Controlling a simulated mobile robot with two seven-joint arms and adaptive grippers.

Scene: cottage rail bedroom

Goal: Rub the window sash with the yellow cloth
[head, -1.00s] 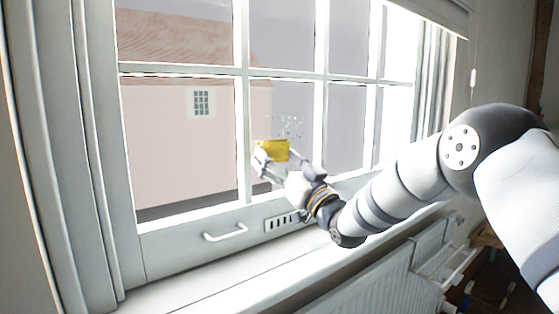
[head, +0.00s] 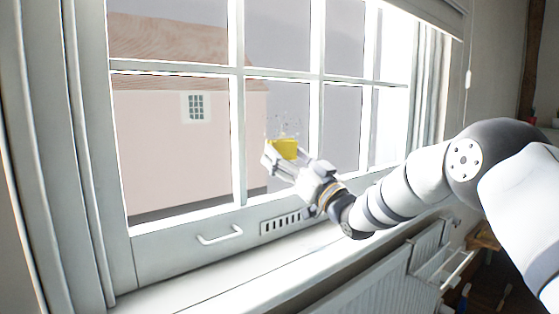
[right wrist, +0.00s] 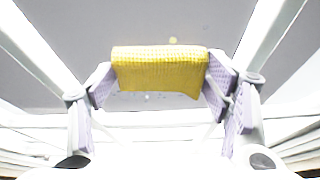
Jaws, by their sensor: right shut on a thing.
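The yellow cloth (head: 285,149) is a small folded pad. My right gripper (head: 287,157) is shut on it and holds it up at a lower pane of the window sash (head: 238,120). In the right wrist view the cloth (right wrist: 160,72) is pinched at both ends between the gripper's fingertips (right wrist: 160,78). Faint specks show on the glass around the cloth. I cannot tell for sure whether the cloth touches the pane. The white sash has several panes with thin bars. My left gripper is not in view.
A white handle (head: 220,236) and a slotted vent (head: 281,223) sit on the sash's bottom rail. The window sill (head: 215,280) below is clear. A white radiator (head: 370,275) stands under the sill. A blind cord (head: 467,80) hangs at the right.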

